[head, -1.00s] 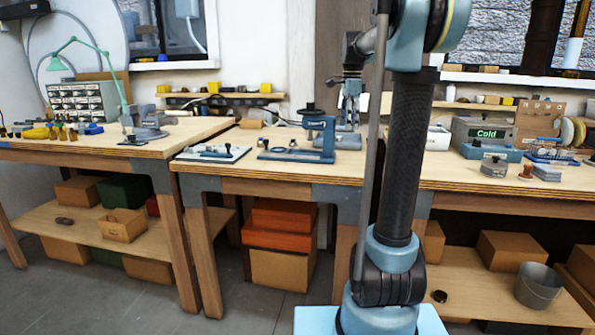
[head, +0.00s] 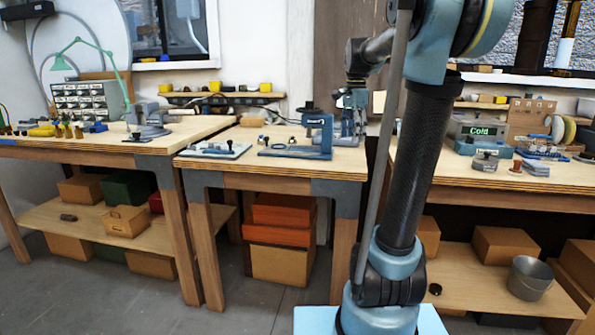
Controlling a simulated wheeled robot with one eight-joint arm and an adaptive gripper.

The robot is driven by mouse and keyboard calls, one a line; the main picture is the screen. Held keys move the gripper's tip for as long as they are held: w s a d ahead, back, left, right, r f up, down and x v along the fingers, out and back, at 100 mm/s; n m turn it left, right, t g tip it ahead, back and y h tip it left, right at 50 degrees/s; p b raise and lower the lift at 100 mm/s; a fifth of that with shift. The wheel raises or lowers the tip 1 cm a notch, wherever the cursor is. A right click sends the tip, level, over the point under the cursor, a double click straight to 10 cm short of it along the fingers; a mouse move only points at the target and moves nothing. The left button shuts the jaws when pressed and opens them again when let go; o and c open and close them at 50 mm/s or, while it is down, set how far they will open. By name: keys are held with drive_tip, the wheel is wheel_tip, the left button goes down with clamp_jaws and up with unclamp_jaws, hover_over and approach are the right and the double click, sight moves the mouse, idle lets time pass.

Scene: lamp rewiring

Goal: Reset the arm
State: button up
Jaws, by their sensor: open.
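My arm rises in the middle right of the head view, with its upper links leaning right. My gripper (head: 350,130) hangs from the wrist, pointing down, just right of a blue bench press (head: 318,137) in the picture. It is open, and I see nothing held in it. The fingertips are small and partly hard to make out against the bench. I cannot tell whether they clear the bench top or how far they are from the press.
The middle workbench (head: 262,163) also bears a white board (head: 215,149). The left bench holds a green lamp (head: 100,62) and a drawer cabinet (head: 85,100). The right bench holds a unit reading "Cold" (head: 487,130). A metal bucket (head: 529,279) stands on the lower shelf.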

drive_tip(key=s+f+n+t, duration=0.1)
drive_tip(key=s+f+n, duration=1.3)
drive_tip(key=s+f, duration=1.1)
drive_tip(key=s, duration=0.3)
drive_tip(key=shift+t, duration=0.4)
drive_tip(key=shift+s+f, duration=0.15)
drive_tip(key=c, duration=0.4)
drive_tip(key=shift+c, duration=0.4)
